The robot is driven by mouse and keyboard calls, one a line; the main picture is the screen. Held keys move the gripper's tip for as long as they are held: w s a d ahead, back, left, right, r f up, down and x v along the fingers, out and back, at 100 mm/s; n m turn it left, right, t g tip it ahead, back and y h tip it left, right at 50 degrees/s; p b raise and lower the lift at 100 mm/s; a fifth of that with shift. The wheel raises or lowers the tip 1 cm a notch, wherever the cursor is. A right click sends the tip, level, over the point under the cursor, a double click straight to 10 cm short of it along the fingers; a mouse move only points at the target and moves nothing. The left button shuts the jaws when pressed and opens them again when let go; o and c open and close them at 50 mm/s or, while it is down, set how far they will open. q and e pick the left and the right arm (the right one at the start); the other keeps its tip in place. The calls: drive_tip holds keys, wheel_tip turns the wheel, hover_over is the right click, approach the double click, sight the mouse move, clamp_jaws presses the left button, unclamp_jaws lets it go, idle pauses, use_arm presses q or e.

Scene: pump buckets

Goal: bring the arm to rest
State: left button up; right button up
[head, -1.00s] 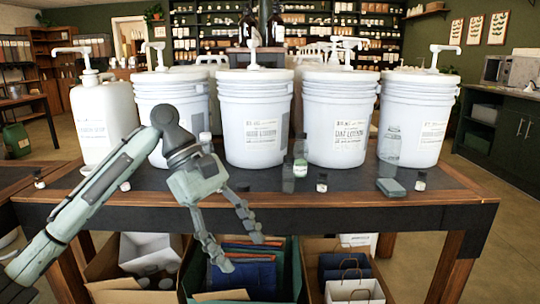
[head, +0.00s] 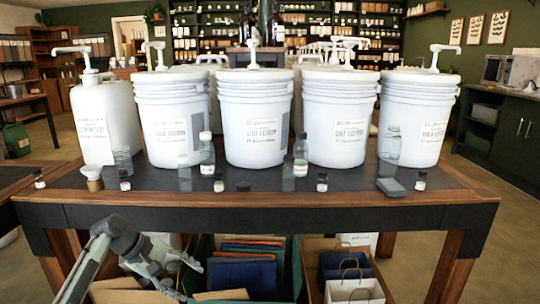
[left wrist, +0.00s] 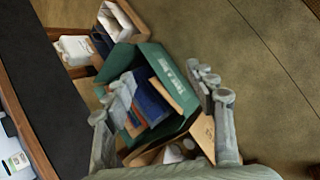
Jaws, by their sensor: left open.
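My left gripper (head: 189,280) is low at the bottom left in the head view, below and in front of the table (head: 256,210). It partly covers the boxes on the lower level. In the left wrist view its two fingers (left wrist: 162,98) are spread wide with nothing between them. Beyond them and below is a green box (left wrist: 172,72) with blue and brown folded items. My right gripper is not in view.
Several white pump buckets (head: 253,115) and a white jug (head: 105,125) stand along the table. Small bottles and jars, such as a clear bottle (head: 122,161), stand near its front. Cardboard boxes flank the green box. Floor at right (head: 505,200) is clear.

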use_arm(q)
drive_tip(key=w+a+r+m+t+y, duration=0.1)
drive_tip(key=w+a+m+t+y, duration=0.2)
drive_tip(key=a, duration=0.4)
drive_tip(key=w+a+m+y, duration=0.3)
drive_tip(key=a+m+y, duration=0.1)
drive_tip(key=a+m, duration=0.15)
drive_tip(key=w+a+r+m+t+y, duration=0.1)
drive_tip(key=w+a+m+t+y, duration=0.2)
drive_tip(key=a, duration=0.5)
drive_tip(key=s+d+f+g, duration=0.1)
drive_tip(key=s+d+f, duration=0.2)
drive_tip(key=s+f, duration=0.35)
drive_tip(key=s+d+f+m+g+h, duration=0.1)
drive_tip(key=s+d+f, duration=0.2)
drive_tip(key=s+f, duration=0.35)
drive_tip(key=s+d+f+g, duration=0.2)
drive_tip(key=s+d+f, duration=0.1)
drive_tip(key=s+f, duration=0.35)
drive_tip(key=s+d+f+g, duration=0.1)
drive_tip(key=s+d+f, duration=0.2)
drive_tip(key=s, duration=0.8)
drive_tip(key=s+d+f+g+h, duration=0.1)
drive_tip(key=s+d+f, duration=0.1)
drive_tip(key=s, duration=0.9)
drive_tip(key=shift+d+f, duration=0.4)
drive_tip(key=shift+f, duration=0.15)
